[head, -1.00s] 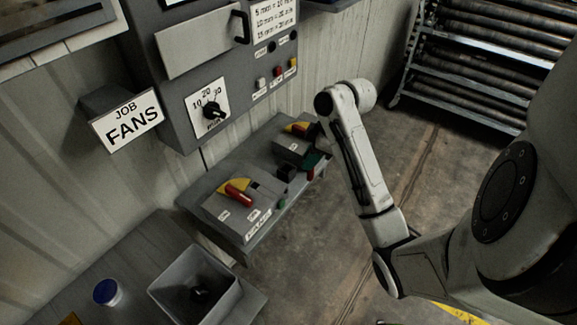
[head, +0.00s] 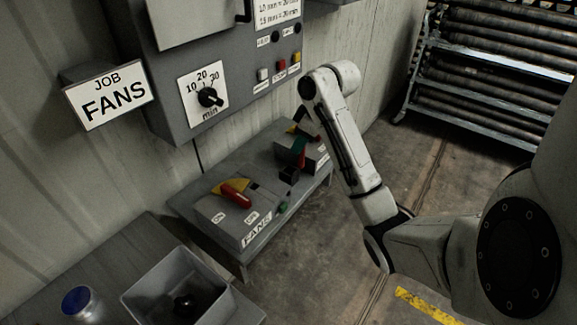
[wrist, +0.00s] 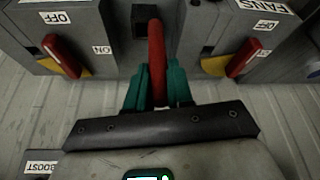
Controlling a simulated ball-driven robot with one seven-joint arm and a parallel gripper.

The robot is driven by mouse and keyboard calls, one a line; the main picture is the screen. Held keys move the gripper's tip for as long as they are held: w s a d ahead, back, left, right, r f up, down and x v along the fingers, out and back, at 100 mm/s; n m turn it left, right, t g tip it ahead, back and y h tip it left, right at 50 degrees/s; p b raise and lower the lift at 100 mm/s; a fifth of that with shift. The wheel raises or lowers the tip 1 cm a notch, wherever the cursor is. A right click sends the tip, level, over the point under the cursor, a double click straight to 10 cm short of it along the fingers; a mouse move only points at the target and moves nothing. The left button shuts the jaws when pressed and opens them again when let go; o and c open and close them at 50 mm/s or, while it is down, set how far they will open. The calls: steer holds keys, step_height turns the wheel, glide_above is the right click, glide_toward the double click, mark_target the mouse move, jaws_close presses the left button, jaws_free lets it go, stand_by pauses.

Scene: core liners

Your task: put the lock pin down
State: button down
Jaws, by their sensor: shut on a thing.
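My gripper (head: 299,152), with green fingers, is over the bench between two grey switch boxes. The wrist view shows its fingers (wrist: 157,88) shut on a red rod, which I take to be the lock pin (wrist: 156,58). The rod points away from my gripper toward a small black block (wrist: 146,20). Its far end overlaps the block in the picture; I cannot tell whether they touch. In the head view the black block (head: 289,174) is just below the fingers, and the pin is hard to make out there.
The near switch box (head: 222,222), marked FANS, has a red lever (head: 236,195) on a yellow plate. The other box (wrist: 60,22) shows at left in the wrist view. A grey bin (head: 150,298) holds a dark round object. A blue-topped cup (head: 77,301) stands beside it.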

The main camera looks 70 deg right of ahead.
steer(key=shift+w+d+f+p, duration=0.25)
steer(key=shift+w+d+f, duration=0.4)
steer(key=shift+f, duration=0.9)
steer(key=shift+w+d+f+p, duration=0.25)
steer(key=shift+w+f, duration=0.65)
steer(key=shift+f, duration=0.65)
steer(key=shift+w+d+f+p, duration=0.2)
steer(key=shift+w+d+f, duration=0.5)
steer(key=shift+f, duration=0.85)
steer(key=shift+w+a, duration=0.1)
steer(key=shift+a, duration=0.05)
steer(key=c, duration=1)
jaws_free()
steer(key=shift+f, duration=0.1)
steer(key=v, duration=1.2)
steer(key=shift+b, duration=0.3)
